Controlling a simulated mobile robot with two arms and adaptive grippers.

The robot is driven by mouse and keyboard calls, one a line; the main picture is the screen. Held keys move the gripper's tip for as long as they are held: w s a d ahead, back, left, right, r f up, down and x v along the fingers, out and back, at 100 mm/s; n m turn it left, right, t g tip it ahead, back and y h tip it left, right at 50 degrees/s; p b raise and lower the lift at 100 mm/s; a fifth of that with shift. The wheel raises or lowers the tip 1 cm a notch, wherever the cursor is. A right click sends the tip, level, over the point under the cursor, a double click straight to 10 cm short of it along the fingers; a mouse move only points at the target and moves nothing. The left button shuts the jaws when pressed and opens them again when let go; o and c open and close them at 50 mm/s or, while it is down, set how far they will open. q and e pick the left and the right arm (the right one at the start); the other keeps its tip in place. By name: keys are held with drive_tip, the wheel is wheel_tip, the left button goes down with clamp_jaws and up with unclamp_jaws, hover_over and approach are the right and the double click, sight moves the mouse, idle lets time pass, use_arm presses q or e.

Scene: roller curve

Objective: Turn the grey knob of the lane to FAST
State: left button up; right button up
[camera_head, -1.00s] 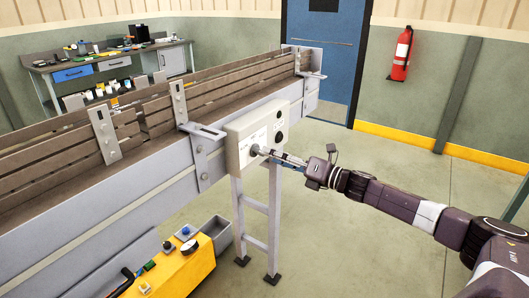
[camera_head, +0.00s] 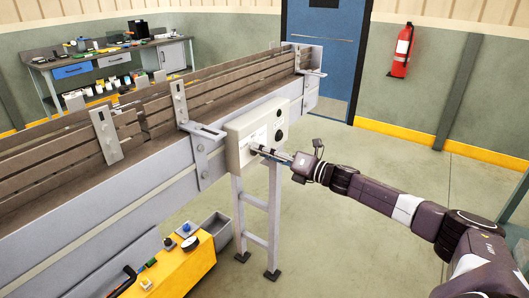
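A pale control box (camera_head: 236,152) is mounted on the side of the conveyor lane (camera_head: 140,165), above a grey leg frame. My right gripper (camera_head: 260,149) reaches in from the right, and its fingertips are at the lower part of the box's front face. The grey knob is mostly hidden by the fingertips. At this size I cannot tell whether the fingers are closed around the knob or just touching it. I cannot read the knob's setting. My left gripper is not in view.
Two dark round fittings (camera_head: 279,125) sit on the box's right side. A yellow cart (camera_head: 185,272) with tools and a grey bin (camera_head: 217,231) stand below the lane. A workbench (camera_head: 105,60) and a blue door (camera_head: 325,60) are behind.

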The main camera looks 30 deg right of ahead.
drive_tip(key=c, duration=0.7)
drive_tip(key=shift+m, duration=0.4)
drive_tip(key=shift+f+m+p, duration=0.1)
drive_tip(key=shift+m+p, duration=2.9)
drive_tip(key=shift+m, duration=5.6)
